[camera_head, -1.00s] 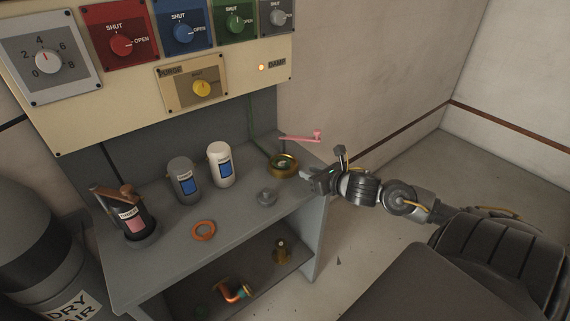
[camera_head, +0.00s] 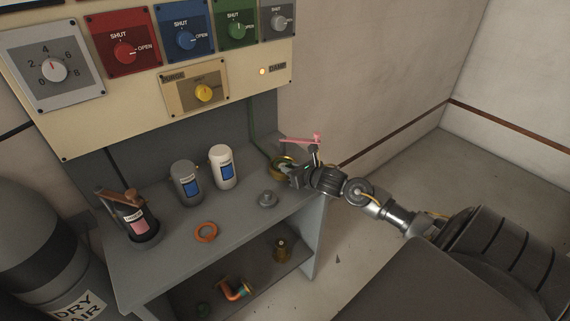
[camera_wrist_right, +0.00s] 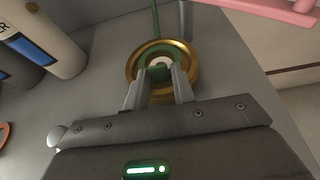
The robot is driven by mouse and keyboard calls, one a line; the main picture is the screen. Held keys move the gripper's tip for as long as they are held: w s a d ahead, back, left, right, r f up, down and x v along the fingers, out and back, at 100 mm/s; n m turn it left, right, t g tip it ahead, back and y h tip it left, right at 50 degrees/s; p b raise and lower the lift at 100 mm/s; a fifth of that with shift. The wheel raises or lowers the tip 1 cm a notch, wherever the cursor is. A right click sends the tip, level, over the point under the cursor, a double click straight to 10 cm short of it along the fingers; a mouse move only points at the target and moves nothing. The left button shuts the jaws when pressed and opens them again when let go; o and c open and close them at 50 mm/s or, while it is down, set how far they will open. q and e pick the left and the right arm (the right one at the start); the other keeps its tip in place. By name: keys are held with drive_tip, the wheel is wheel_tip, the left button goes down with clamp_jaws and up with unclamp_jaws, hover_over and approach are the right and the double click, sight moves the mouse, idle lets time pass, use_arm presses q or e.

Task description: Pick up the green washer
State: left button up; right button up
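A green ring-shaped piece, seemingly the green washer (camera_wrist_right: 156,53), lies inside a round brass dish (camera_wrist_right: 134,67) on the grey bench top. In the head view the brass dish (camera_head: 274,161) is at the bench's right end, partly covered by my right gripper (camera_head: 291,172). In the right wrist view my right gripper (camera_wrist_right: 163,76) reaches over the dish. Its two fingers are apart, with the fingertips over the dish's middle. They hide part of the green piece, and I cannot tell whether they touch it. My left gripper is not in view.
A grey knobbed piece (camera_head: 267,199), an orange ring (camera_head: 206,232), a white canister (camera_head: 222,168), a grey canister (camera_head: 186,184) and a dark labelled holder (camera_head: 136,222) stand on the bench. A pink bar (camera_head: 300,140) sticks out behind my gripper. Brass and copper fittings (camera_head: 235,289) lie on the lower shelf.

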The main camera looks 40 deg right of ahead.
drive_tip(key=shift+c, duration=0.3)
clamp_jaws()
drive_tip(key=shift+r+b, duration=0.35)
drive_tip(key=shift+r, duration=0.3)
drive_tip(key=s+d+r+b, duration=0.1)
drive_tip(key=s+d+r, duration=0.7)
drive_tip(key=s+r, duration=0.3)
drive_tip(key=shift+s+r, duration=0.2)
drive_tip(key=shift+r, duration=0.15)
